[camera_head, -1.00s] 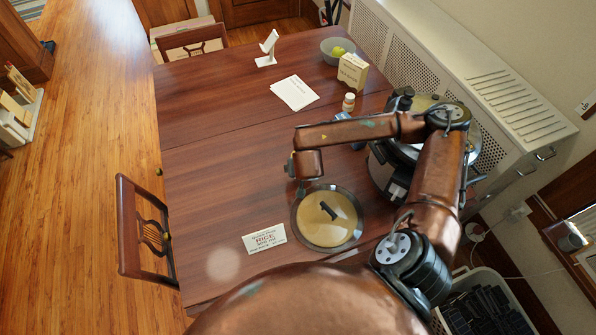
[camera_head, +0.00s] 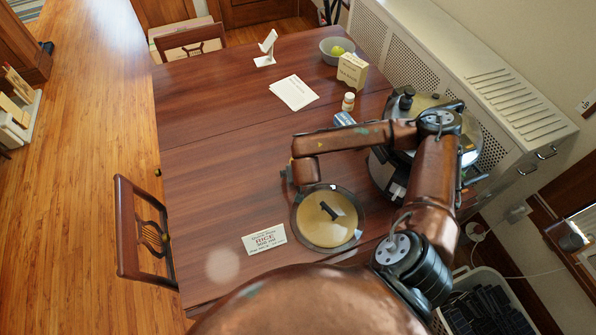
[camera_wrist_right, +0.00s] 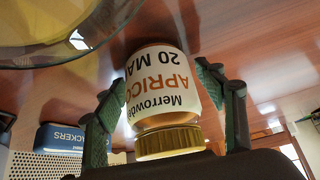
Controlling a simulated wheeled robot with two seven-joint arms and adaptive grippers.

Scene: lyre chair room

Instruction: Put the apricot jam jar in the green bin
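The apricot jam jar (camera_wrist_right: 162,85), with a white label and gold lid, is between the fingers of my right gripper (camera_wrist_right: 161,75) in the right wrist view. Its lid faces my palm and its lettering appears upside down. The gripper looks open, with a gap visible beside the lid; contact at the fingertips is unclear. In the head view the right gripper (camera_head: 304,186) is low over the table, beside the round pot lid, and my arm hides the jar. My left gripper and a green bin are not in view.
The wooden table (camera_head: 215,150) is clear at left. A glass lid (camera_head: 328,218) and white card (camera_head: 264,240) lie near the gripper. A large cooker (camera_head: 388,165) stands right. Farther back are a small bottle (camera_head: 348,101), yellow box (camera_head: 352,71) and bowl (camera_head: 330,54).

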